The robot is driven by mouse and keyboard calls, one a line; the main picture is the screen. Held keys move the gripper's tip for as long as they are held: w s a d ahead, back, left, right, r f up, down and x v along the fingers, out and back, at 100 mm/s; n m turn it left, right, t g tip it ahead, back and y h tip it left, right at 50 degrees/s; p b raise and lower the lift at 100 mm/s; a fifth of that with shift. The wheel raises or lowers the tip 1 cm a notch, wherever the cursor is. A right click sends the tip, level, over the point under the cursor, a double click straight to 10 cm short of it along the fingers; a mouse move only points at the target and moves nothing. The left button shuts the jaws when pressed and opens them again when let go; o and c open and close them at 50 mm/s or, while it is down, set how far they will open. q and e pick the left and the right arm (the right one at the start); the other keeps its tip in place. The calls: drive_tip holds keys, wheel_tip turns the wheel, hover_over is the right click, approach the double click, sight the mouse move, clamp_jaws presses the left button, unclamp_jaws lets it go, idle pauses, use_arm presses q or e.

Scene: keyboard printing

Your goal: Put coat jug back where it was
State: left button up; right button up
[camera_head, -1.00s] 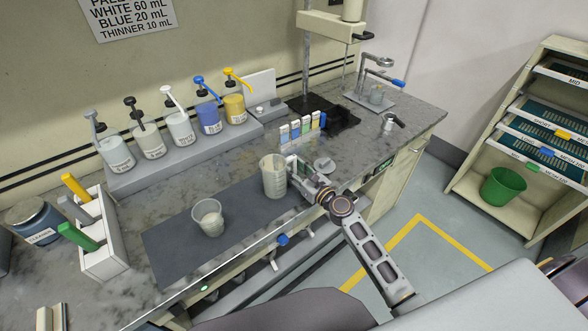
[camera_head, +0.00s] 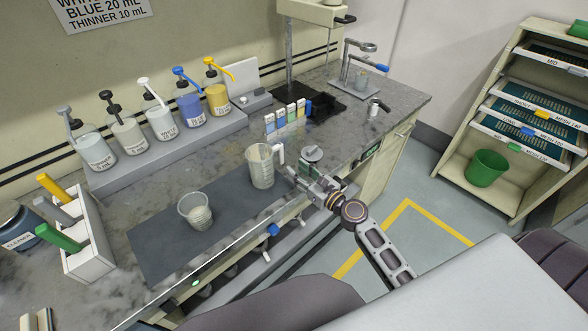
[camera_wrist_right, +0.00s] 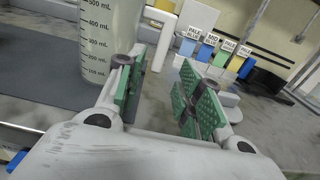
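A clear graduated jug with a handle (camera_head: 262,168) stands upright on the right end of the dark mat (camera_head: 160,238). Its markings show in the right wrist view (camera_wrist_right: 108,42), with the handle (camera_wrist_right: 160,38) to the right of its body. My right gripper (camera_head: 298,178) is just right of the jug, apart from the handle. In the right wrist view its green-padded fingers (camera_wrist_right: 160,95) are spread with nothing between them. A smaller clear cup (camera_head: 196,212) with pale contents stands on the mat left of the jug. My left gripper is not in view.
Several pump bottles (camera_head: 160,122) line a grey step at the back. A white holder (camera_head: 88,262) stands at left. The mat between cup and jug is clear.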

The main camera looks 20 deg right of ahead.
drive_tip(key=shift+b+v, duration=0.3)
drive_tip(key=shift+v, duration=0.95)
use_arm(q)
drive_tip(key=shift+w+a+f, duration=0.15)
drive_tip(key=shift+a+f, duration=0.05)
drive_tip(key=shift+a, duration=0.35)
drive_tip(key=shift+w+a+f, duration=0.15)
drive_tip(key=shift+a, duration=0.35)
use_arm(e)
drive_tip(key=shift+s, duration=0.2)
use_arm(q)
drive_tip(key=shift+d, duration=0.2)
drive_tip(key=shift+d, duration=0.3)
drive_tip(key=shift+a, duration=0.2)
